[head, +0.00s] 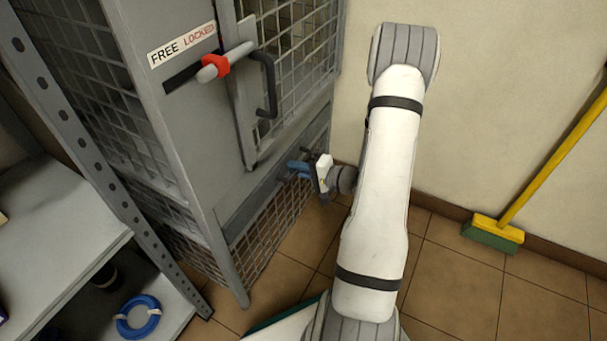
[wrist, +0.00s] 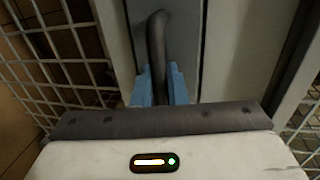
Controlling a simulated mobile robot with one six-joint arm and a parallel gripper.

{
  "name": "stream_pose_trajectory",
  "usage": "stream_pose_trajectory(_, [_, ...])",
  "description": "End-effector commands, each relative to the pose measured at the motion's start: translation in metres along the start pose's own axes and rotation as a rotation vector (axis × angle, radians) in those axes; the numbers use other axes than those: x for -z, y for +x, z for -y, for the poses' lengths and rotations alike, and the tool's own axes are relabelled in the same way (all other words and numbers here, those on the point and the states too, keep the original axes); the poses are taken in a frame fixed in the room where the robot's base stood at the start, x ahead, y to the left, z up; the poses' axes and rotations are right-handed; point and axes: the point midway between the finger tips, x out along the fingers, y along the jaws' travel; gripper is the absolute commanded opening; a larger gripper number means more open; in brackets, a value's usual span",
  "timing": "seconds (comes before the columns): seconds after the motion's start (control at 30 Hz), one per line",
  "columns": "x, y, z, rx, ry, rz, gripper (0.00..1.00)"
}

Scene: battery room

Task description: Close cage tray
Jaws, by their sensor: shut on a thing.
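The cage (head: 180,130) stands at the left in the head view, a grey metal frame with wire mesh. My gripper (head: 298,168) is at its lower front, beside a grey band above the lower mesh (head: 270,222). In the wrist view its blue fingers (wrist: 160,88) are shut on a dark curved handle (wrist: 157,40), which stands in front of a grey panel (wrist: 188,45). In the head view my gripper mostly hides this handle. I cannot tell how far the tray stands out of the cage.
Higher on the cage are a red-and-grey latch (head: 215,67) near the LOCKED end of its label, and a dark door handle (head: 267,85). A shelf (head: 60,240) with a blue coil (head: 138,318) stands at left. A broom (head: 492,232) leans at right. Tiled floor between is clear.

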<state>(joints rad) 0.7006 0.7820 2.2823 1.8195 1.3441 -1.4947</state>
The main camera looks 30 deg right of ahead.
Motion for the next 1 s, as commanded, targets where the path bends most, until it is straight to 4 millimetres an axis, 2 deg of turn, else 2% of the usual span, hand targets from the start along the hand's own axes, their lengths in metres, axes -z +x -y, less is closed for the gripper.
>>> stream_pose_trajectory(0.3, [0.005,0.000,0.002,0.004,-0.004,-0.010,0.00])
stream_pose_trajectory(0.33, [0.005,0.000,0.002,0.004,-0.004,-0.010,0.15])
stream_pose_trajectory(0.57, [0.005,-0.004,0.003,0.006,-0.004,-0.010,0.17])
stream_pose_trajectory(1.0, [0.006,-0.070,0.002,0.002,0.003,-0.019,0.17])
